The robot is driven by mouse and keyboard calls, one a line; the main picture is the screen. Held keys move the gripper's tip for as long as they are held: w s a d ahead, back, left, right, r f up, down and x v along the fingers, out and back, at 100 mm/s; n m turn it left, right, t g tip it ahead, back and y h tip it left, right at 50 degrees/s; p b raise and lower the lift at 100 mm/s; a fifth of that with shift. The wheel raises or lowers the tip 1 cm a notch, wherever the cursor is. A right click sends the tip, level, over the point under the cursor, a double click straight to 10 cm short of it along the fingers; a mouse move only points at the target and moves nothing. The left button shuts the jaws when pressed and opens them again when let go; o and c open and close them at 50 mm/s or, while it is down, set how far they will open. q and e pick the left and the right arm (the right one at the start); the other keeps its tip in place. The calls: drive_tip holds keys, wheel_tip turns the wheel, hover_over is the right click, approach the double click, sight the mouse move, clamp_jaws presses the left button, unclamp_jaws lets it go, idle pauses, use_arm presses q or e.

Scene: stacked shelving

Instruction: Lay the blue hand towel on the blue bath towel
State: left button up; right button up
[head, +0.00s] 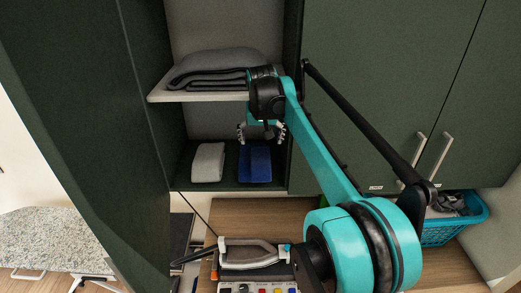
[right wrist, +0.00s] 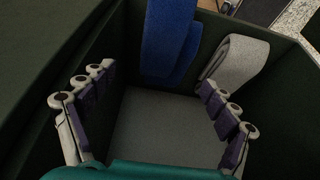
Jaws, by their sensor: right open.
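A blue folded towel (head: 255,165) lies on the floor of the lower cabinet compartment, right of a light grey folded towel (head: 208,162). In the right wrist view the blue towel (right wrist: 168,42) is at the top centre. I see blue in this one place only and cannot tell whether it is the hand towel, the bath towel or both. My right gripper (head: 262,132) is open and empty, above and in front of the blue towel, apart from it. Its spread fingers (right wrist: 158,115) show in the right wrist view with nothing between them. My left gripper is not in view.
A shelf (head: 165,97) above the gripper holds a dark grey folded towel (head: 215,68). An open dark green door stands at left, closed doors (head: 390,80) at right. A blue basket (head: 455,228) with grey cloth stands low at right. A speckled bench (head: 50,240) is at left.

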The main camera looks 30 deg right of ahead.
drive_tip(key=s+a+f+n+t+y, duration=0.15)
drive_tip(key=s+a+f+n, duration=0.35)
drive_tip(key=s+a, duration=1)
drive_tip(key=s+a+f+t, duration=0.1)
drive_tip(key=s+a+f, duration=0.2)
drive_tip(key=s+f, duration=0.1)
drive_tip(key=s+a+f+n+t, duration=0.1)
drive_tip(key=s+a+f, duration=0.2)
drive_tip(key=f, duration=0.4)
drive_tip(key=shift+s+a+f+y, duration=0.25)
drive_tip(key=shift+s+a+y, duration=0.2)
drive_tip(key=shift+s, duration=0.3)
drive_tip(key=shift+d, duration=0.1)
wheel_tip(320, 180, down, 32)
drive_tip(key=b, duration=3.2)
